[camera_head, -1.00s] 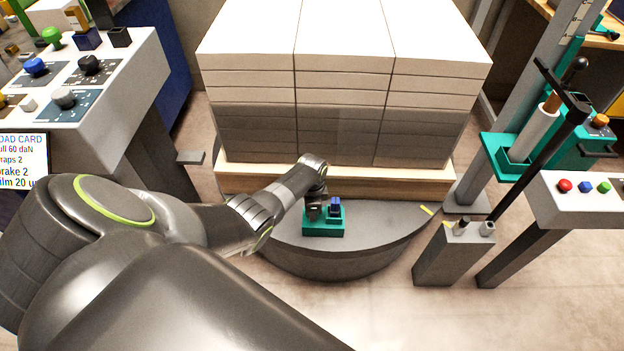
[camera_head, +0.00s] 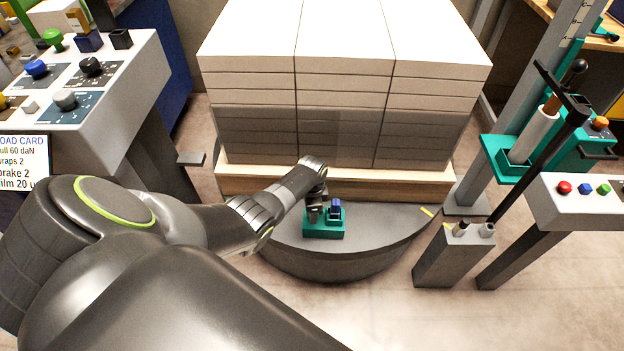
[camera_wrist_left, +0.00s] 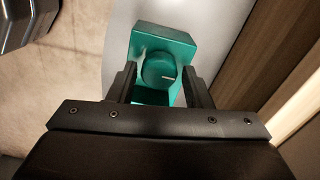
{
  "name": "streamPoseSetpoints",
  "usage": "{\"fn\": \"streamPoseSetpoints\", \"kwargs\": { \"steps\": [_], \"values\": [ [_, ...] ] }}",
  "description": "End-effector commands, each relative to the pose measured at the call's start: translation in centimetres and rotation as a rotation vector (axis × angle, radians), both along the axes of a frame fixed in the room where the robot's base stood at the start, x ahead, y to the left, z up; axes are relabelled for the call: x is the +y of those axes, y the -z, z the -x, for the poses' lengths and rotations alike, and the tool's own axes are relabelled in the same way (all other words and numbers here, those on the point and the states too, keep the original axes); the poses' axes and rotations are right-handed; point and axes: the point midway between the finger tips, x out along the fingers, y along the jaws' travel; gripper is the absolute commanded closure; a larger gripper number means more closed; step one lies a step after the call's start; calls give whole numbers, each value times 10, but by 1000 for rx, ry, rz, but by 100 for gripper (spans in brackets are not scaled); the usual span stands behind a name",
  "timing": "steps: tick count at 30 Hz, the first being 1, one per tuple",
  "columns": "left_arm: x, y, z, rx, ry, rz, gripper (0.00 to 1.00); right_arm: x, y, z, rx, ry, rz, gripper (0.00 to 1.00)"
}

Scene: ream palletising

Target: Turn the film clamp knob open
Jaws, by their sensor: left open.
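The teal film clamp (camera_head: 323,230) sits on the grey turntable in front of the wrapped stack. A dark blue part (camera_head: 335,208) stands on its right side. My left gripper (camera_head: 314,213) is at the clamp, pointing down. In the wrist view my left gripper (camera_wrist_left: 161,80) is open, with one finger on each side of the knob. Gaps show beside the knob; I cannot tell the fingers' height against it. My right gripper is not in view.
The stack of reams (camera_head: 345,80) on its wooden pallet (camera_head: 390,187) rises just behind the clamp. The grey turntable (camera_head: 345,262) is bare in front. A control console (camera_head: 110,100) stands at left, the film mast (camera_head: 500,145) and a button panel (camera_head: 580,205) at right.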

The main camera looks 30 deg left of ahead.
Motion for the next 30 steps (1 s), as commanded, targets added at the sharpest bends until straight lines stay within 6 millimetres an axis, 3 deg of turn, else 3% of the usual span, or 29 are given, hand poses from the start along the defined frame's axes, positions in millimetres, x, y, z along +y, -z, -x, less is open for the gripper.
{"fn": "streamPoseSetpoints", "kwargs": {
  "steps": [5,9,24,30],
  "values": [
    [0,-16,0,-1,0,1,55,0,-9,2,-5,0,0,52],
    [0,-42,0,-3,1,0,55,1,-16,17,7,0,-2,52],
    [0,-140,-1,-4,0,0,55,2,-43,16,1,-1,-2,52],
    [1,-166,0,-2,-1,-1,55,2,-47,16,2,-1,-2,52]
  ]
}}
